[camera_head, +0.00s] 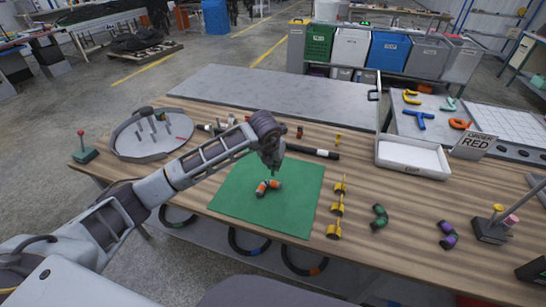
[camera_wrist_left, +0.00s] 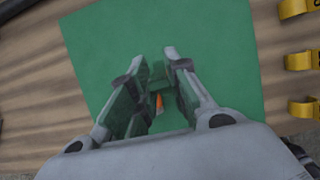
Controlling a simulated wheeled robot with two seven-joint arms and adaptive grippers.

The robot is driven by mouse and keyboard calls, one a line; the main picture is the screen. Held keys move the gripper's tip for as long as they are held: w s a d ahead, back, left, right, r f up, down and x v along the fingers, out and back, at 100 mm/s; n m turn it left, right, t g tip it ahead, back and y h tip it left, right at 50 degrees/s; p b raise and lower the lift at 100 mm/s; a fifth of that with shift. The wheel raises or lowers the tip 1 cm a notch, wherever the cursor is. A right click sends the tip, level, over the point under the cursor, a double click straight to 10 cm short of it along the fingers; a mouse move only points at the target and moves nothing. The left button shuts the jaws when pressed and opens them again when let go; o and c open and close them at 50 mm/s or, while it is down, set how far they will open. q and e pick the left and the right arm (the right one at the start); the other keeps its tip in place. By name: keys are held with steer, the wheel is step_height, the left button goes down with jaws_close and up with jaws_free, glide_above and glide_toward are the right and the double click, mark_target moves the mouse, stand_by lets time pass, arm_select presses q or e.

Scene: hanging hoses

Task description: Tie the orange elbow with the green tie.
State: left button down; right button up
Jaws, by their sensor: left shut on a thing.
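The orange elbow (camera_head: 268,187), a short bent piece with dark and orange bands, lies on the green mat (camera_head: 302,205). My left gripper (camera_head: 272,168) is just above it, pointing down. In the left wrist view its fingers (camera_wrist_left: 158,85) are shut on a small dark green piece, which looks like the green tie (camera_wrist_left: 158,72). A bit of the orange elbow (camera_wrist_left: 159,102) shows between the fingers; the rest is hidden. I cannot tell whether the tie touches the elbow. My right gripper is not in view.
Yellow holders (camera_head: 338,208) stand right of the mat, then a green elbow (camera_head: 379,217) and a purple elbow (camera_head: 448,235). A round grey tray (camera_head: 150,148) is at the left. A white tray (camera_head: 412,158) and a sign reading RED (camera_head: 473,146) are at the back right.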

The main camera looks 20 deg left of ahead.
mark_target(273, 168)
arm_select(q)
steer(key=shift+s, duration=0.3)
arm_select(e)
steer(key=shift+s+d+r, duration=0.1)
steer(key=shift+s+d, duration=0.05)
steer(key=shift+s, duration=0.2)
arm_select(q)
steer(key=shift+f, duration=0.4)
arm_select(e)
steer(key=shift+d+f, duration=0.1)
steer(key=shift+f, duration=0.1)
arm_select(q)
steer(key=shift+f+b, duration=0.45)
steer(key=shift+f, duration=0.15)
steer(key=shift+f+b, duration=0.3)
steer(key=shift+f, duration=0.5)
steer(key=shift+a+f+b, duration=0.1)
steer(key=shift+f+b, duration=0.05)
steer(key=shift+b, duration=0.2)
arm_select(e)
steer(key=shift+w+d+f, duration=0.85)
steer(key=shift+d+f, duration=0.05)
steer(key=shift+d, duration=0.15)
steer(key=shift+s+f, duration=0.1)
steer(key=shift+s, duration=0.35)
